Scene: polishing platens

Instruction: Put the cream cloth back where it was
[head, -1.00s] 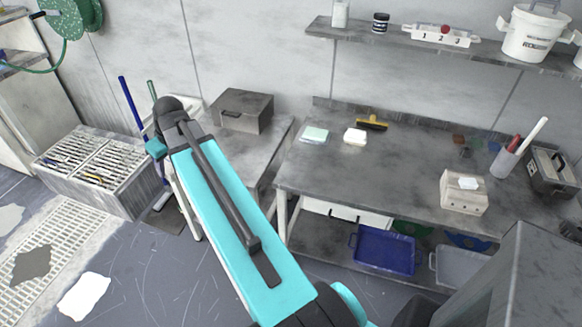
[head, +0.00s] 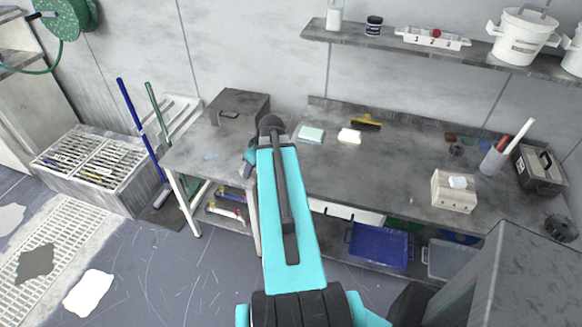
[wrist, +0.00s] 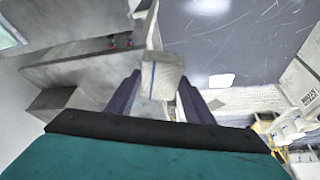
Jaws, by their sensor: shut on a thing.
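My gripper (wrist: 159,82) shows in the wrist view with a dark purple finger on each side. It is shut on a pale cream piece with a thin blue stripe, which looks like the cream cloth (wrist: 163,72). In the head view my arm hides the cloth and most of the gripper; the arm's far end is over the gap between the side table (head: 205,158) and the long bench (head: 330,178). A pale green cloth (head: 311,135) and a white cloth (head: 349,136) lie apart on the bench's back left.
A grey box (head: 240,108) stands on the side table. On the bench are a yellow-black tool (head: 366,122), a beige box (head: 453,192), a cup of rods (head: 492,160) and a toolbox (head: 541,171). A shelf (head: 400,45) hangs above. The bench's middle is clear.

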